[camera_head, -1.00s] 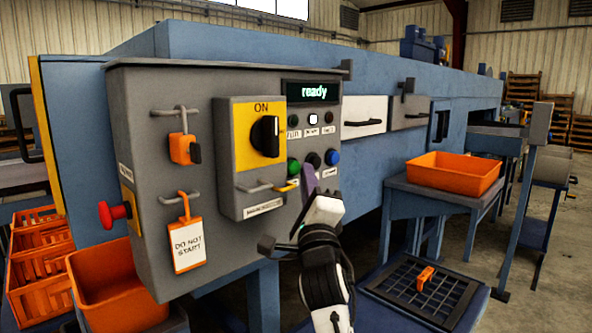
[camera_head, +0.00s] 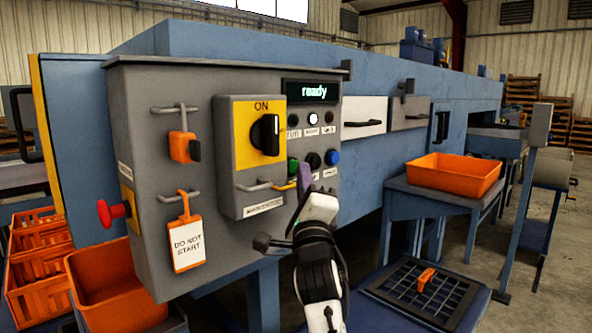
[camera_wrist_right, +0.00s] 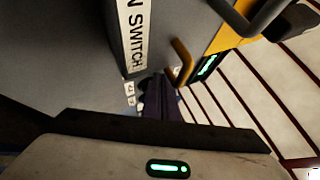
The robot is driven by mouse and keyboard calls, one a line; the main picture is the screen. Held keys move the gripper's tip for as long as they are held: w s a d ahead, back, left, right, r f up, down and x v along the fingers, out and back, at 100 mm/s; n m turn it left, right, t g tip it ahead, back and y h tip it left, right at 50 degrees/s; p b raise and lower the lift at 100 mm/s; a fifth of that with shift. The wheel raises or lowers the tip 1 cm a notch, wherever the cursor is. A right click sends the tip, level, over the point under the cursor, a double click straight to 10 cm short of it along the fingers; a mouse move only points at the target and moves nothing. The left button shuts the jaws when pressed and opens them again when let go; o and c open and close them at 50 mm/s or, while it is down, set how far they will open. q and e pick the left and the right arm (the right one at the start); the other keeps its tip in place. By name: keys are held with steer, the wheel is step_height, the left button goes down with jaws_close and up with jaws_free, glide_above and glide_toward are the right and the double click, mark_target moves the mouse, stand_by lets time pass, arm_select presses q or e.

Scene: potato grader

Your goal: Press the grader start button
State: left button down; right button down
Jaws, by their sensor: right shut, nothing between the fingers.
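The grey control panel (camera_head: 225,190) shows a display (camera_head: 311,91) reading "ready". Below it is a row of a green button (camera_head: 293,167), a black button (camera_head: 313,160) and a blue button (camera_head: 332,157). Their labels are too small or covered to read, so I cannot tell which is start. My right gripper (camera_head: 304,172) is shut and empty, its purple fingertips just right of the green button and below the black one. Contact cannot be told. In the right wrist view the shut fingers (camera_wrist_right: 160,108) point at the panel and hide the buttons. My left gripper is not in view.
A yellow-backed ON switch (camera_head: 265,135) sits left of the buttons, with a handle (camera_head: 262,185) below it near my fingers. A "DO NOT START" tag (camera_head: 187,246), an orange padlock (camera_head: 183,148) and a red stop button (camera_head: 113,213) are further left.

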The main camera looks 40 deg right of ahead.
steer(key=shift+w, duration=0.25)
stand_by(0.4)
steer(key=shift+s, duration=0.9)
steer(key=shift+s+d+p, duration=0.15)
steer(key=shift+s+p, duration=0.3)
steer(key=shift+s, duration=0.8)
steer(key=shift+s+d+p, duration=0.15)
steer(key=shift+s+p, duration=0.25)
steer(key=shift+s, duration=0.85)
